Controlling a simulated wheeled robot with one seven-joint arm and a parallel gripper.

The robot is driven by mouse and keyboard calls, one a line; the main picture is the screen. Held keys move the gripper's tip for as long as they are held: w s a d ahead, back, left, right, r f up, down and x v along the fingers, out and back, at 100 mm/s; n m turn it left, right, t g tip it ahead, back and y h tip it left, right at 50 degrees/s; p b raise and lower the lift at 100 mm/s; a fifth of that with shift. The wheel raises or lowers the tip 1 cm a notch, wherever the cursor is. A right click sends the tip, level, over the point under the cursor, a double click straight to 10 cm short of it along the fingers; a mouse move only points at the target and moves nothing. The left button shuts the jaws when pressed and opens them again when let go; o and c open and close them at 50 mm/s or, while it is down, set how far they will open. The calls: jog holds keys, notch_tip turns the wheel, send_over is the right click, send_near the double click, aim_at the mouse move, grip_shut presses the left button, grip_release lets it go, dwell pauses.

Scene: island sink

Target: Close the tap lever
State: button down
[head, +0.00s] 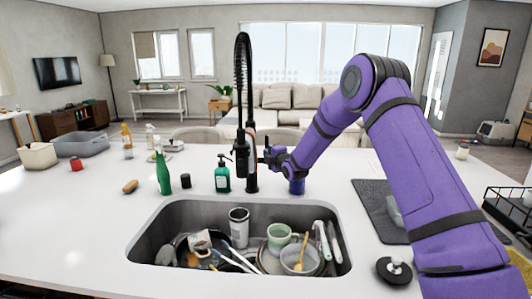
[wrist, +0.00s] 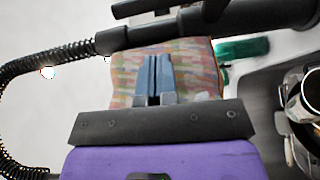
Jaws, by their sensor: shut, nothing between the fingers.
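The black tap (head: 251,165) stands upright behind the sink, with a tall spring hose arching above it. My gripper (head: 264,156) is just right of the tap's body at mid height. In the wrist view, my gripper's two blue-grey fingers (wrist: 153,76) are together and hold nothing. The tap's dark body (wrist: 205,32) crosses the picture just beyond the fingertips, and its spring hose (wrist: 40,64) curves at left. A thin dark bar at the upper edge may be the tap lever (wrist: 145,7). I cannot tell whether the fingers touch the tap.
The sink (head: 160,226) holds dishes, mugs and utensils. A teal soap bottle (head: 222,179) and a green bottle (head: 162,173) stand left of the tap. A blue item (head: 297,186) stands below my wrist. A dark mat (head: 375,205) lies at right.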

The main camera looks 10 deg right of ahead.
jog(key=s+d+r+m+g+h, duration=0.1)
jog(key=s+d+r+m+g, duration=0.15)
jog(key=s+r, duration=0.55)
jog(key=s+d+r+m+g+h, duration=0.15)
jog(key=s+r+m, duration=0.25)
jog(key=s, duration=0.7)
jog(key=s+d+r+m+g+h, duration=0.15)
jog(key=s+r+m, duration=0.35)
jog(key=s, duration=0.5)
jog(key=s+r+m+g, duration=0.1)
jog(key=s+m+g, duration=0.5)
jog(key=s, duration=2.7)
jog(key=m, duration=0.3)
jog(key=shift+r+h, duration=0.2)
jog(key=shift+h, duration=0.1)
jog(key=shift+d, duration=0.1)
